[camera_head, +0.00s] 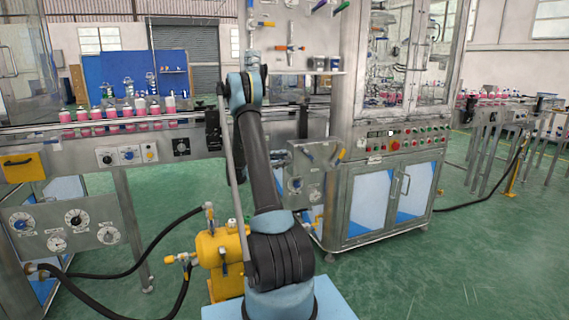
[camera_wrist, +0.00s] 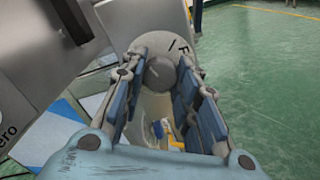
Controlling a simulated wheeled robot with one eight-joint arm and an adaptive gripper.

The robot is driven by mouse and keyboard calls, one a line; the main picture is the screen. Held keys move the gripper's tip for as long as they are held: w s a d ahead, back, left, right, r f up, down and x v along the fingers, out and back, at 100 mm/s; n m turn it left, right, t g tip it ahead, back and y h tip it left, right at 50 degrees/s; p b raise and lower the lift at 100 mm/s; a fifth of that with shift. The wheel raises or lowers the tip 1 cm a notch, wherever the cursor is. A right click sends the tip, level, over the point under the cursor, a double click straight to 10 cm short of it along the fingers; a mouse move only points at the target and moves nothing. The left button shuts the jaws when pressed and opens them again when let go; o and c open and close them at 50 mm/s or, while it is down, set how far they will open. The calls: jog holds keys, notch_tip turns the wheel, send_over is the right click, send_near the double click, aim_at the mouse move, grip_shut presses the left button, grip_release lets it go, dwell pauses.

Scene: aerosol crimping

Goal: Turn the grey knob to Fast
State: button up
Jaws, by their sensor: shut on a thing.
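The grey knob (camera_wrist: 160,74) shows in the wrist view as a round, darker cap in front of a pale round dial plate (camera_wrist: 150,42). A black tick and part of a letter like "F" show at the dial's upper right; the rest of the wording is hidden. My gripper (camera_wrist: 158,70) has one blue-padded finger on each side of the knob and is shut on it. The knob's pointer cannot be made out, so its setting cannot be told. In the head view my arm hides the knob and the gripper's fingers.
A grey metal box (camera_wrist: 40,60) with lettering ending in "ero" stands close on the left in the wrist view. In the head view, a conveyor (camera_head: 90,128) carries pink-filled bottles at left, and a glass-fronted cabinet (camera_head: 385,200) stands at right. Green floor (camera_head: 480,260) is open at right.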

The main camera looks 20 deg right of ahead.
jog(key=m, duration=1.2)
jog(key=shift+a+f+m, duration=0.2)
jog(key=shift+a+m, duration=0.05)
jog(key=shift+m, duration=0.15)
jog(key=shift+s, duration=0.1)
jog(key=o, duration=1.1)
jog(key=shift+d, duration=0.15)
jog(key=shift+c, duration=0.2)
jog(key=shift+r, duration=0.1)
jog(key=a, duration=1.2)
jog(key=shift+s, duration=0.1)
